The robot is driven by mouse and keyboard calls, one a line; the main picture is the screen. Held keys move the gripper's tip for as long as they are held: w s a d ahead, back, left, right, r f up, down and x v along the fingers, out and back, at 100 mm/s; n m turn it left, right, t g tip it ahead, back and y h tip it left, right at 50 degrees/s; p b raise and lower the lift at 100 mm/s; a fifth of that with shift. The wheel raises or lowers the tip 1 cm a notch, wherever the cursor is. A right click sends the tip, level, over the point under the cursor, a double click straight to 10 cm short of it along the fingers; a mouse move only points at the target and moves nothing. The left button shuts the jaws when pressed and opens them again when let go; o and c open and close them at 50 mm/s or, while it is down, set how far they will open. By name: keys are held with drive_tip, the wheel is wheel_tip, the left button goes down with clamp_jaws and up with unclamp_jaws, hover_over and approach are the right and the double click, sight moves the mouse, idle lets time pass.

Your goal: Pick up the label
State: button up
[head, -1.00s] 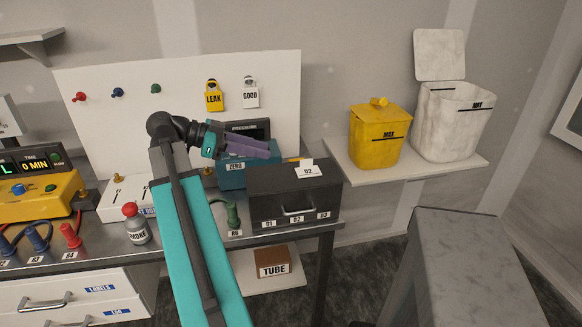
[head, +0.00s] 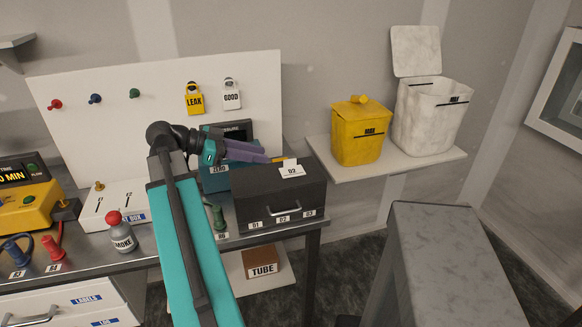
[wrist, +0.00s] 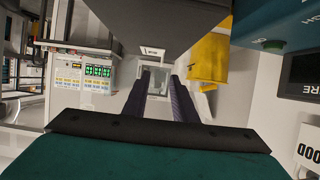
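A small white label marked 02 (head: 292,171) sits on top of the dark grey box (head: 262,200), with a white tab standing up at its back. My gripper (head: 268,156), with purple fingers, is left of the label at about the height of the box top, apart from it. In the wrist view the two fingers (wrist: 166,75) are spread with an empty gap between them. A small white tag (wrist: 152,50) shows at the edge of the dark box in that view; I cannot tell whether it is the same label.
A teal device (head: 216,178) stands behind my gripper, left of the box. A yellow bin (head: 358,140) and a white open-lidded bin (head: 430,120) stand on the right shelf (head: 395,165). A SMOKE bottle (head: 121,236) and a green plug (head: 220,217) stand on the bench.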

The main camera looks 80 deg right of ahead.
sight(292, 168)
drive_tip(key=shift+p+x, duration=0.3)
drive_tip(key=shift+x, duration=1.6)
drive_tip(key=shift+s+d+f+p, duration=0.15)
drive_tip(key=shift+s+d+p, duration=0.05)
drive_tip(key=shift+s+p, duration=0.15)
drive_tip(key=shift+p+x, duration=0.85)
drive_tip(key=shift+x, duration=1.3)
drive_tip(key=shift+w+d, duration=0.1)
clamp_jaws()
